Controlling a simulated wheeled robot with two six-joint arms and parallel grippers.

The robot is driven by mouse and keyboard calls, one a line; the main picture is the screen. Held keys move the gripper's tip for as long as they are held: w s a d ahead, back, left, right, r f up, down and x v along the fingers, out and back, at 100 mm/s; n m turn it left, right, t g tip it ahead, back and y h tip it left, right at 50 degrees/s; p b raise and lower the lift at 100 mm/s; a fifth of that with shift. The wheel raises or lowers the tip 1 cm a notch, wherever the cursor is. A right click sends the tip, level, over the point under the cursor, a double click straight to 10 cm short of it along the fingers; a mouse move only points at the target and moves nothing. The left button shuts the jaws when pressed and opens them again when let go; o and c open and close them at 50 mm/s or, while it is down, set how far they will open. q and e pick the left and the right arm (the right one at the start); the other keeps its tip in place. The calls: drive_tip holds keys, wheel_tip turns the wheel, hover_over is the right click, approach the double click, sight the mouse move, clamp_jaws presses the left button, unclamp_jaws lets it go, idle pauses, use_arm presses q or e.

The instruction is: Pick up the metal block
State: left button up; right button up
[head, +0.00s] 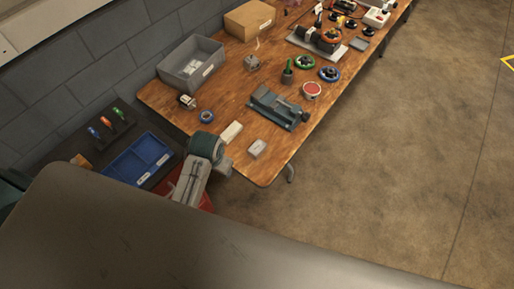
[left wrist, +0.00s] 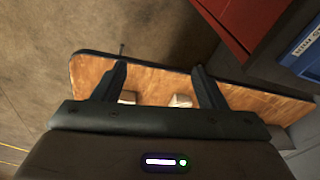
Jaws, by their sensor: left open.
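A small pale grey block (head: 257,149), which looks like the metal block, lies near the front corner of the wooden table (head: 265,172). A cream block (head: 231,132) lies beside it, nearer the wall. My left gripper (left wrist: 158,72) is open and empty in the left wrist view. Between and behind its fingers show the partly hidden grey block (left wrist: 127,97) and the cream block (left wrist: 180,100), both apart from the fingers. In the head view my left arm reaches the table end; its fingertips cannot be made out. My right gripper is not in view.
A grey bin (head: 190,66) is by the wall. A blue tray (head: 137,160) and a red bin (left wrist: 226,25) sit beside the table end. The floor at right is clear.

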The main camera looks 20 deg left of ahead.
use_arm(q)
drive_tip(key=w+d, duration=0.2)
drive_tip(key=w, duration=0.3)
drive_tip(key=w+d+m+g, duration=0.1)
drive_tip(key=w+d, duration=0.2)
drive_tip(key=w, duration=0.3)
drive_tip(key=w+d+m, duration=0.1)
drive_tip(key=w+d, duration=0.2)
drive_tip(key=w, duration=0.2)
drive_tip(key=shift+w+d+r+g+h, duration=0.2)
drive_tip(key=shift+d+r+g+h, duration=0.1)
drive_tip(key=shift+g, duration=0.1)
drive_tip(key=p, duration=0.1)
hover_over(257, 147)
wheel_tip(257, 147, down, 4)
drive_tip(key=shift+f, duration=0.25)
drive_tip(key=shift+f+p, duration=0.45)
wheel_tip(257, 147, down, 4)
drive_tip(key=shift+p, duration=0.65)
drive_tip(key=shift+f, duration=0.3)
drive_tip(key=shift+c, duration=0.3)
